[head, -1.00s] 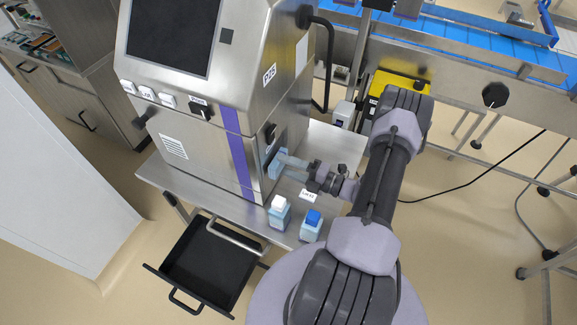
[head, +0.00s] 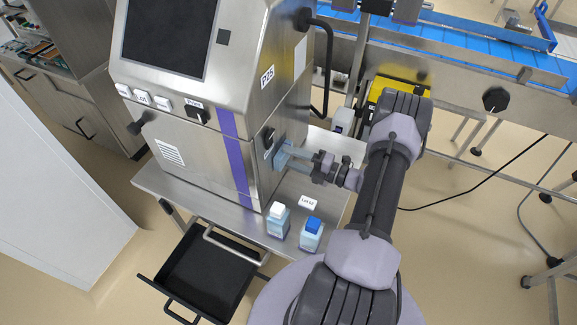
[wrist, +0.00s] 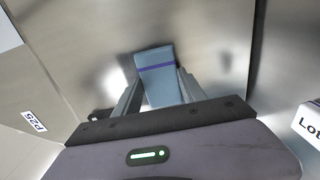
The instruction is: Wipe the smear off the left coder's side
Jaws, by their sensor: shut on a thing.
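The coder (head: 195,155) is a steel cabinet with a dark screen, a purple stripe and a P25 label. My gripper (head: 286,155) is at its right side, shut on a light blue wiping pad (head: 279,158). In the wrist view the pad (wrist: 160,82) has a purple band and sits between my fingers (wrist: 160,92), against or very near the steel side (wrist: 205,40). A faint dark patch (wrist: 228,60) shows on the steel right of the pad; I cannot tell if it is smear or reflection. Any surface behind the pad is hidden.
A black handle (head: 325,70) juts from the coder. A blue conveyor (head: 470,40) runs behind.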

